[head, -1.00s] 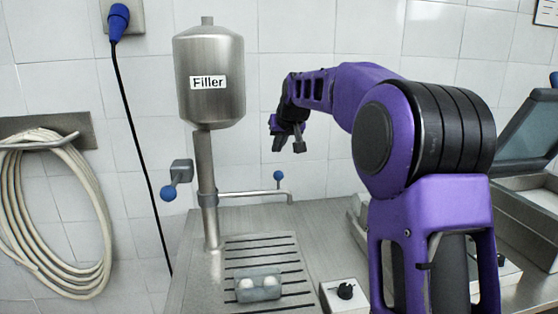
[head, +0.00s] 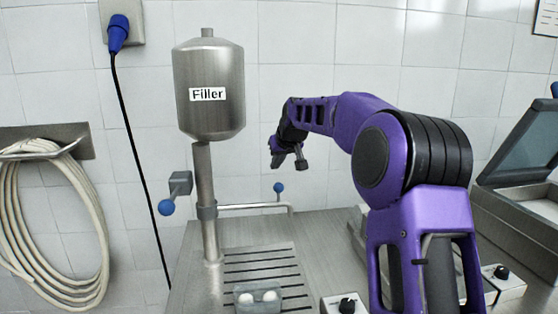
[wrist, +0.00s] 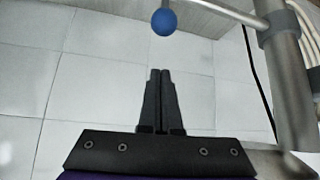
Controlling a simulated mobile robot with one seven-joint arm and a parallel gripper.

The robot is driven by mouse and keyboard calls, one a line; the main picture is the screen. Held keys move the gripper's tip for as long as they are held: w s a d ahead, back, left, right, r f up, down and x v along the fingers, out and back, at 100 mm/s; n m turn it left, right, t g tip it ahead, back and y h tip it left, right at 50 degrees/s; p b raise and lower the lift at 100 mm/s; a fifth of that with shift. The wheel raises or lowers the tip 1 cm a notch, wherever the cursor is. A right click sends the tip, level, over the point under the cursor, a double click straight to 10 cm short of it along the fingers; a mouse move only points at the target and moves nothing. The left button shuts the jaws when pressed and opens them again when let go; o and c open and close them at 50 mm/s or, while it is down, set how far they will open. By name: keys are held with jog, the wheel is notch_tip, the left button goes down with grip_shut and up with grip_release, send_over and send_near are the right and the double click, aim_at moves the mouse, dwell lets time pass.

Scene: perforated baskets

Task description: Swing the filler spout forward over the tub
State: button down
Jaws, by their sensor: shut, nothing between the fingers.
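The steel filler (head: 209,115) stands on a post at the left of the counter. Its thin spout (head: 250,206) points right from a collar on the post, with its tip bent down. A blue ball knob (head: 278,187) stands up from the spout; it also shows at the top of the wrist view (wrist: 163,21). A small grey tub (head: 258,306) with two round white things in it sits on the slotted grate, in front of the spout and cut by the picture's lower edge. My gripper (head: 287,160) is shut and empty, above the knob and apart from it. Its fingertips meet in the wrist view (wrist: 160,72).
A lever with a blue ball (head: 166,207) is on the post's left side. A control box with a black dial (head: 347,305) stands right of the grate (head: 262,263). A hose (head: 45,220) and a blue plug (head: 118,32) are on the wall. An open-lidded machine (head: 520,150) is at right.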

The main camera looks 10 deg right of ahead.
jog(key=shift+s+f, duration=0.15)
jog(key=shift+f, duration=2.2)
